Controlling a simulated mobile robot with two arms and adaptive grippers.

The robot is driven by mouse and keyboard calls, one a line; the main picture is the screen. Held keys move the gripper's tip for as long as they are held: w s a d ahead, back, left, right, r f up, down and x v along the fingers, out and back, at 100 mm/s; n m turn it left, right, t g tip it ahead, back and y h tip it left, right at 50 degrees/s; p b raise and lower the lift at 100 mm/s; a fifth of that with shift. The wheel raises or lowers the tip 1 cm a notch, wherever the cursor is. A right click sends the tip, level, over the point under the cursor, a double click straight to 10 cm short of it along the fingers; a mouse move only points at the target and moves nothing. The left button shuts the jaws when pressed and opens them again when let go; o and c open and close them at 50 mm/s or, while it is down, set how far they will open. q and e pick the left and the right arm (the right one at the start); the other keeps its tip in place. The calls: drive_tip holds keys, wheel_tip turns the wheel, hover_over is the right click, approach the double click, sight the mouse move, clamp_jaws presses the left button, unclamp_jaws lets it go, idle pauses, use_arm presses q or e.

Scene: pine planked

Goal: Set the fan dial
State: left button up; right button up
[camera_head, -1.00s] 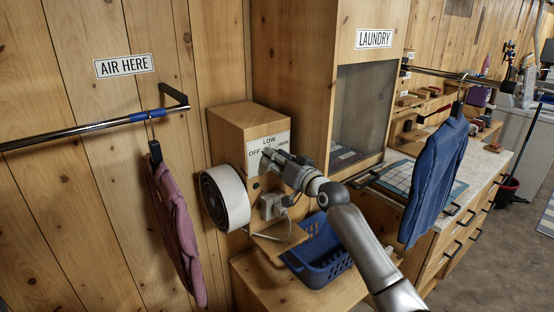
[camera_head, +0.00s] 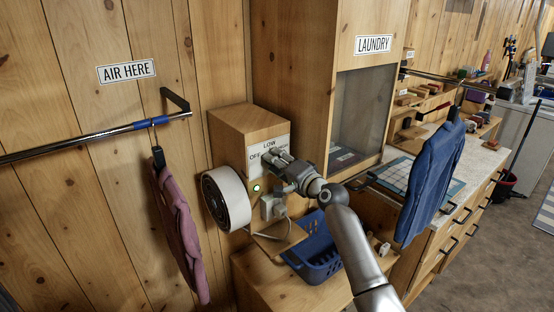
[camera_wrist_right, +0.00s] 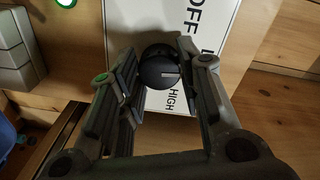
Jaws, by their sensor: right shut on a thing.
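My left gripper is not in view.
A plug (camera_head: 272,207) and cord sit below the dial, above a blue basket (camera_head: 318,250). A mauve garment (camera_head: 180,230) hangs from the left rail (camera_head: 80,140). A blue garment (camera_head: 432,180) hangs at the right. The laundry cabinet (camera_head: 358,110) stands close behind my right arm.

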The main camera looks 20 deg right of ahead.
drive_tip(key=shift+m, duration=0.6)
drive_tip(key=shift+p, duration=0.3)
drive_tip(key=o, duration=1.1)
drive_tip(key=shift+c, duration=0.2)
drive_tip(key=shift+s, duration=0.1)
drive_tip(key=v, duration=1.2)
